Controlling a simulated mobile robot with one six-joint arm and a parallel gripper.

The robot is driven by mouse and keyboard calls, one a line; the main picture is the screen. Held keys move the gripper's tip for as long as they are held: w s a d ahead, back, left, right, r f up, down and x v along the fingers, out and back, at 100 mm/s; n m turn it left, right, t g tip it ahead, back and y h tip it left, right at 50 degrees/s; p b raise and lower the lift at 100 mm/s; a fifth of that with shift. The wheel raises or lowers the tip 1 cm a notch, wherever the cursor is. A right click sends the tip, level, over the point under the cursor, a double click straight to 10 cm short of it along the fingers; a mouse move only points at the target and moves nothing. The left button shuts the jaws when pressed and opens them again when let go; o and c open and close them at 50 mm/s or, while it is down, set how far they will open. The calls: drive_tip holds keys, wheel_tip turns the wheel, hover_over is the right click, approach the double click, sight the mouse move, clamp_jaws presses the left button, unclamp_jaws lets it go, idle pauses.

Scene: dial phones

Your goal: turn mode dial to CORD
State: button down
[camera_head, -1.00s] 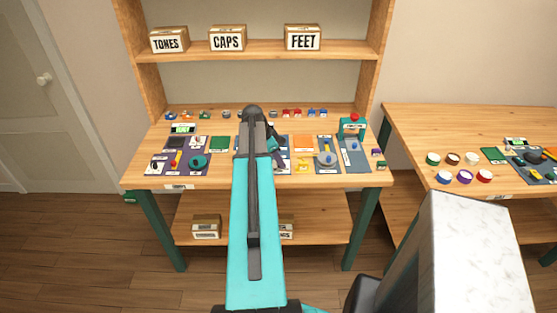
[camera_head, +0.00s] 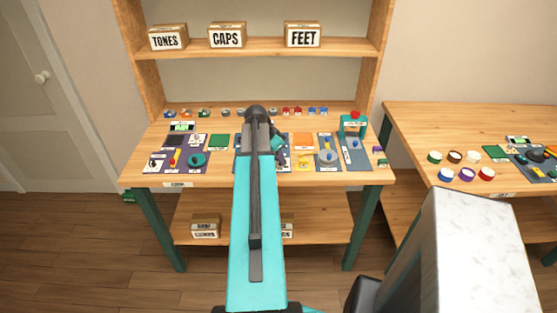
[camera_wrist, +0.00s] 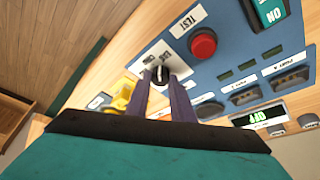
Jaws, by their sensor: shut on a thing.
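The mode dial (camera_wrist: 159,73) is a small dark knob on a white label plate of a blue panel (camera_wrist: 222,55) in the wrist view. My gripper (camera_wrist: 162,82) is shut on the dial, with one dark finger on each side of it. The small words around the dial are upside down and too small to read surely. In the head view my arm hides most of this panel, and the gripper (camera_head: 281,158) shows just right of the arm.
A red button (camera_wrist: 203,44) by a TEST label sits close to the dial. Small colored parts line the back of the bench (camera_head: 218,178).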

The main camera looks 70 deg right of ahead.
drive_tip(key=n, duration=0.2)
drive_tip(key=n+t+b, duration=0.1)
drive_tip(key=n, duration=0.1)
drive_tip(key=shift+s+a+t+h, duration=0.15)
drive_tip(key=shift+s+t+h, duration=0.05)
drive_tip(key=shift+t+h, duration=0.1)
drive_tip(key=shift+s+n+t+b, duration=0.1)
drive_tip(key=shift+n+t+b, duration=0.35)
drive_tip(key=shift+n, duration=1.25)
drive_tip(key=c, duration=1.5)
unclamp_jaws()
drive_tip(key=shift+c, duration=0.2)
drive_tip(key=shift+r, duration=0.2)
drive_tip(key=b+v, duration=0.2)
drive_tip(key=v, duration=1.1)
drive_tip(key=shift+s+r, duration=0.2)
drive_tip(key=shift+s, duration=0.05)
drive_tip(key=shift+a, duration=0.1)
